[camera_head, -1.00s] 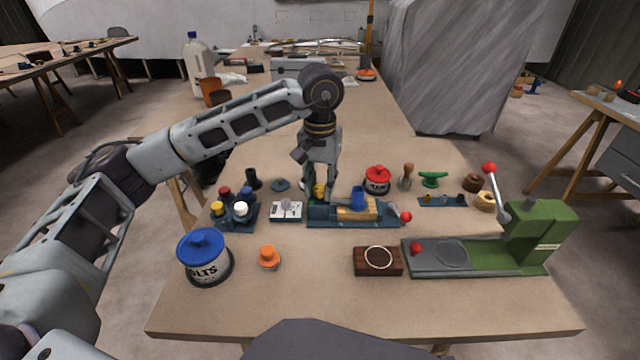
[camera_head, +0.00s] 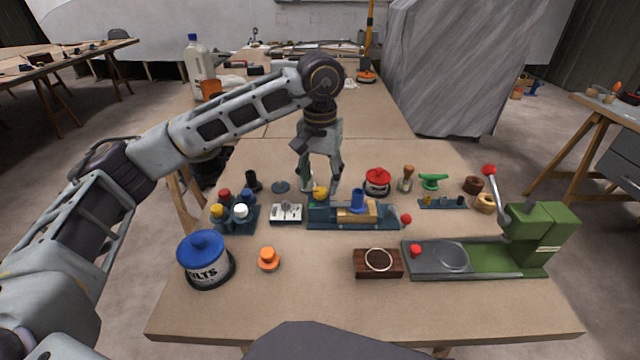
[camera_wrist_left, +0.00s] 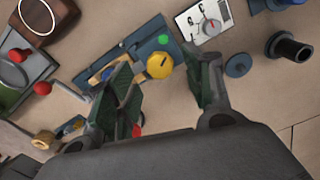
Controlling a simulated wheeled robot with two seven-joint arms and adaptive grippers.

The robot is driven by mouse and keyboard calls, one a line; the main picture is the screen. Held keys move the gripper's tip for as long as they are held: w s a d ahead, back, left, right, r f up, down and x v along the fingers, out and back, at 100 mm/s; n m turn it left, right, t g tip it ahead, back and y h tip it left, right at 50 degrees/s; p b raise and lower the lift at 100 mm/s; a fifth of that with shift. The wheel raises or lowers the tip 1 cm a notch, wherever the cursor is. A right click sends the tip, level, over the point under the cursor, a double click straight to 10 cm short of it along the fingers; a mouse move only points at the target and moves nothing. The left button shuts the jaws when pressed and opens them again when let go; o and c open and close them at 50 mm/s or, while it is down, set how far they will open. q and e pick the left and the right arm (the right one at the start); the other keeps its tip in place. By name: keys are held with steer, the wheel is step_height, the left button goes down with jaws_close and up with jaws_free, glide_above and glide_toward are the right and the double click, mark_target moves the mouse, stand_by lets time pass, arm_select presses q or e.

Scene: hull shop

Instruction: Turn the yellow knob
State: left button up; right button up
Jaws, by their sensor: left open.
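The yellow knob (camera_head: 320,193) sits at the left end of a blue fixture (camera_head: 318,222) near the middle of the table. It also shows in the left wrist view (camera_wrist_left: 160,66) as a round cap with a dark mark, beside a green button (camera_wrist_left: 163,40). My left gripper (camera_head: 320,186) is open and points down just behind the knob. In the left wrist view its two green-padded fingers (camera_wrist_left: 157,78) are spread wide on either side of the knob, with clear gaps. Nothing is held. My right gripper is not in view.
A white panel with a dial (camera_head: 286,212) and a block with several coloured caps (camera_head: 236,219) stand to the left. A red-lidded tin (camera_head: 377,182) stands close on the right. The green lever press (camera_head: 540,240) is at the far right.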

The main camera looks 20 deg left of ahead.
mark_target(320, 190)
arm_select(q)
step_height(320, 190, up, 9)
steer(key=shift+r, duration=0.2)
stand_by(0.4)
stand_by(0.5)
